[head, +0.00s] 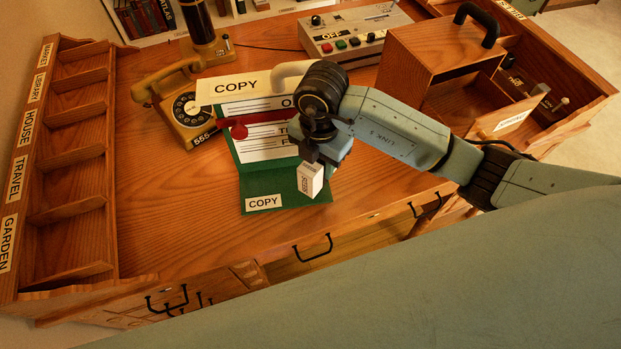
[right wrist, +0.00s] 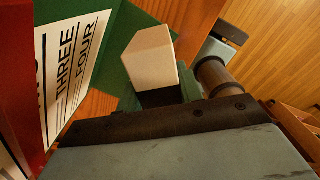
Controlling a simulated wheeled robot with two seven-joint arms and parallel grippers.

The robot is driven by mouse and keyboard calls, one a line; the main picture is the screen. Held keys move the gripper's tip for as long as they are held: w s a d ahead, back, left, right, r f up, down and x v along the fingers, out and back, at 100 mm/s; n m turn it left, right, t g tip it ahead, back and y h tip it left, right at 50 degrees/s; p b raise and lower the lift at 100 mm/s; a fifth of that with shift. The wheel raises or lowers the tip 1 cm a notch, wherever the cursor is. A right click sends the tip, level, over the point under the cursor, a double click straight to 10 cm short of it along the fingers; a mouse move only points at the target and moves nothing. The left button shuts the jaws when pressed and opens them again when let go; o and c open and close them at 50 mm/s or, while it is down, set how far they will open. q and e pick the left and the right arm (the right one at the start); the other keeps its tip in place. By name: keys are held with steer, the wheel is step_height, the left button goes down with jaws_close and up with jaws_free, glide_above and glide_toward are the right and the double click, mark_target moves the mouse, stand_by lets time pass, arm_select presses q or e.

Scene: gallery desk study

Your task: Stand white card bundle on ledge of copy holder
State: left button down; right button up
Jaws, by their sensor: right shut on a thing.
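The white card bundle (head: 310,180) is a small white block with printing on one side, slightly tilted in the head view. My right gripper (head: 316,160) is shut on it from above; the bundle also shows in the right wrist view (right wrist: 150,58). The green copy holder (head: 245,155) stands mid-desk, with a printed sheet (head: 262,107) and a red bar with a round knob (head: 239,131). Its green ledge (head: 290,199) has a COPY label. The bundle appears over the ledge's right part; I cannot tell whether it touches. My left gripper is not in view.
A telephone (head: 187,105) stands left of the copy holder. A slotted, labelled rack (head: 70,150) runs along the left edge. A switch box (head: 350,35) is at the back and a wooden case with a handle (head: 430,55) at the right. Bare desk lies left of the ledge.

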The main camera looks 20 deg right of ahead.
mark_target(318, 181)
steer(key=shift+f+b, duration=0.3)
steer(key=shift+f, duration=3.25)
steer(key=shift+f, duration=0.15)
steer(key=o, duration=1.1)
steer(key=shift+c, duration=0.2)
step_height(318, 181, up, 12)
steer(key=shift+r+p, duration=0.2)
steer(key=shift+p, duration=0.35)
